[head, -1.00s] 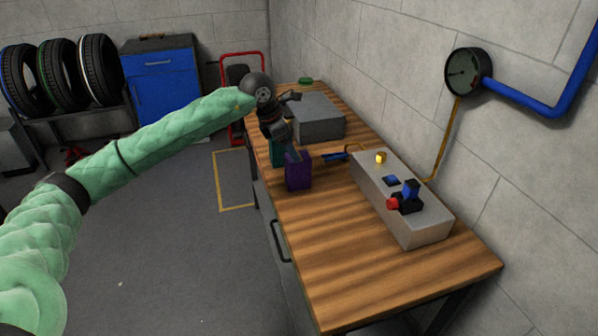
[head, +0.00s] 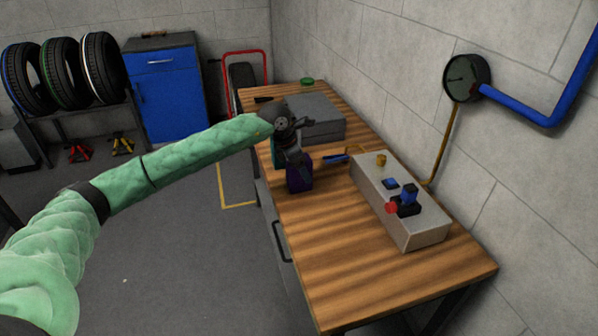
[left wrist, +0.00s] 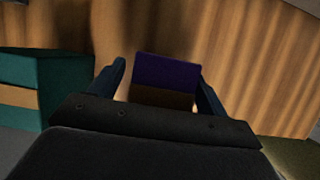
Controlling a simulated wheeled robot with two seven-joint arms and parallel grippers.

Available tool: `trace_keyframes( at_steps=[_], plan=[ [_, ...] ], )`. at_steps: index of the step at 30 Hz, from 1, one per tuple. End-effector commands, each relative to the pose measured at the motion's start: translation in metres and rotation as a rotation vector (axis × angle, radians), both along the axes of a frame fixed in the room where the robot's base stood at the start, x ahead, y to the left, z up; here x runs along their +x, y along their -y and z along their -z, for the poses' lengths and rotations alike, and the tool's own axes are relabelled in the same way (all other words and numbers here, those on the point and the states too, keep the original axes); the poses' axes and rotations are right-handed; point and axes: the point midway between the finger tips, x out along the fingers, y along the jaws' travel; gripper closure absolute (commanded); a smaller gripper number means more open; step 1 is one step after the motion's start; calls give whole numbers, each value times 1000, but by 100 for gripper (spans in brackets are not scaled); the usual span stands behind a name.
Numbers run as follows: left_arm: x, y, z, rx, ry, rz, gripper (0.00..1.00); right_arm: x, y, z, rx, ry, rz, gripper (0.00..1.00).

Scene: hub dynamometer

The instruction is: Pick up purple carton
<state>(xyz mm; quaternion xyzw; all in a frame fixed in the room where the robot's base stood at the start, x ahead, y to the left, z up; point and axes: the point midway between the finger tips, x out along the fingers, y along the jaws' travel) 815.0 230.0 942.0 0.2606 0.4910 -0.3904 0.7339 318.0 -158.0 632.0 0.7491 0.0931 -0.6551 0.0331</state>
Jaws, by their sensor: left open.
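The purple carton (head: 299,181) stands on the wooden bench near its left edge, partly covered by my left gripper in the head view. In the left wrist view the purple carton (left wrist: 167,74) lies between the two finger tips, with a brown band on its lower part. My left gripper (head: 297,166) is above the carton, pointing down; its fingers (left wrist: 162,82) are open, one on each side of the carton. I cannot tell whether they touch it. My right gripper is not in view.
A teal carton (left wrist: 45,85) with a tan band stands left of the fingers. On the bench (head: 350,265) are a grey case (head: 318,120), a blue-handled tool (head: 335,159) and a control box (head: 420,230) with switches. The front of the bench is clear.

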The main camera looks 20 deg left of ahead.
Motion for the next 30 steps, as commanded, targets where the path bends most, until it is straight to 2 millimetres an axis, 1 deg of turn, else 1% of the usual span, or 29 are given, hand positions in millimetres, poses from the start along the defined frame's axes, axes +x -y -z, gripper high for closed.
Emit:
trace_keyframes(
  at_steps=[3,8,9,14,15,17,27,29,30],
  plan=[
    [1,1,2,0,0,0,24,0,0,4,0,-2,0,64],
    [1,1,2,0,1,0,24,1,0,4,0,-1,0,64],
    [1,1,2,0,1,0,26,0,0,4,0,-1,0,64],
    [1,1,2,-1,1,0,57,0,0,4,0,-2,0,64],
    [1,0,2,-1,1,0,65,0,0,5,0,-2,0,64],
    [0,1,2,-1,1,0,76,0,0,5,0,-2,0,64],
    [1,1,0,0,1,0,76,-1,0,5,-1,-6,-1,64],
    [1,0,-3,0,1,0,76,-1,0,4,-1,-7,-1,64],
    [1,0,-5,-1,2,0,76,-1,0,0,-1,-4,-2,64]
  ],
)
